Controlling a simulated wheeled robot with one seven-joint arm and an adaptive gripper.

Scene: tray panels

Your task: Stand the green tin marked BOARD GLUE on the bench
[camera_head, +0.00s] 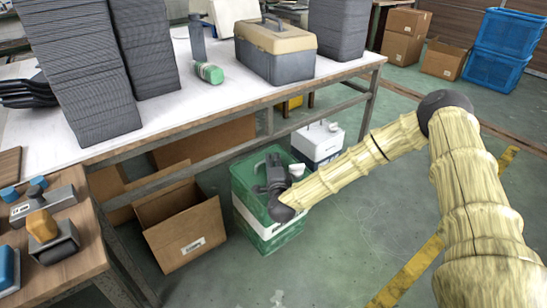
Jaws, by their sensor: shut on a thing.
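My gripper (271,172) is over the open top of a green and white crate (268,238) on the floor below the bench. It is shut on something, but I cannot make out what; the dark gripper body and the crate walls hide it. A small green cylinder (209,72) with a pale band lies on its side on the white top of the bench (215,96). I cannot read any marking on it, so I cannot tell whether it is the BOARD GLUE tin. A small white item (297,170) shows at the crate beside my gripper.
A grey bottle (197,40), a tan-lidded toolbox (272,55) and stacks of dark panels (80,70) stand on the bench. Bare white top shows in front of the green cylinder. An open cardboard box (185,228) and a white case (318,142) flank the crate.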

